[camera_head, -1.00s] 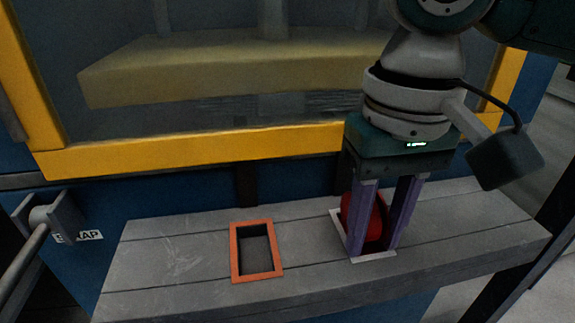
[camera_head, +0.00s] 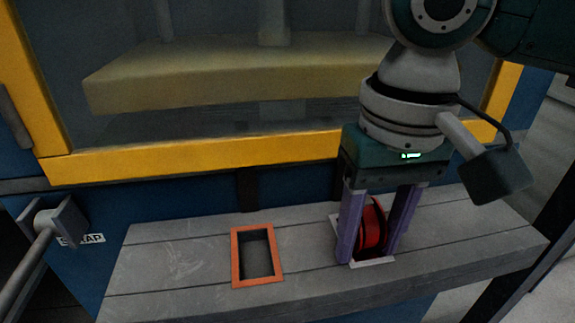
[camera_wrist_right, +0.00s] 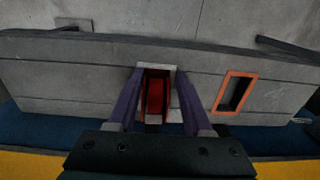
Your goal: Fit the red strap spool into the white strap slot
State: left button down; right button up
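The red strap spool (camera_head: 371,228) stands upright inside the white-framed strap slot (camera_head: 374,263) on the grey bench, its upper part showing above the frame. It also shows in the right wrist view (camera_wrist_right: 155,98), within the white frame (camera_wrist_right: 157,67). My right gripper (camera_head: 371,256) points down over the slot. Its two purple fingers are apart on either side of the spool, with gaps between them and it, so it is open. The fingers hide part of the frame and spool. How deep the spool sits cannot be told. My left gripper is not in view.
An empty orange-framed slot (camera_head: 236,262) lies left of the white one on the grey bench (camera_head: 165,272). A yellow machine frame (camera_head: 190,159) with a window rises behind. A bar-like handle (camera_head: 42,225) and a partly covered label (camera_head: 85,240) are at the left.

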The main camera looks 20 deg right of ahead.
aim_at(373, 238)
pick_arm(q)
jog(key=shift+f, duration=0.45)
pick_arm(e)
jog(key=shift+s+d+f, duration=0.1)
jog(key=shift+d+f, duration=0.15)
jog(key=shift+f, duration=0.2)
jog(key=shift+s+d+f, duration=0.1)
jog(key=shift+d+f, duration=0.1)
jog(key=shift+f, duration=0.2)
jog(key=shift+w+a+r+b, duration=0.1)
jog(key=shift+r+b, duration=0.2)
jog(key=shift+b, duration=0.1)
notch_tip(373, 238, up, 13)
jog(key=p, duration=0.6)
jog(key=s+a+f+n+t+y, duration=0.3)
jog(key=s+a+f+n, duration=0.2)
jog(key=a+f, duration=0.4)
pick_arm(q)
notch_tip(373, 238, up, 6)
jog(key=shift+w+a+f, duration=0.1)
pick_arm(e)
jog(key=s+d+f+h, duration=0.2)
jog(key=s+d+h, duration=0.1)
jog(key=s+d, duration=0.4)
jog(key=shift+d+t, duration=0.3)
jog(key=shift+d, duration=0.1)
jog(key=shift+s, duration=0.1)
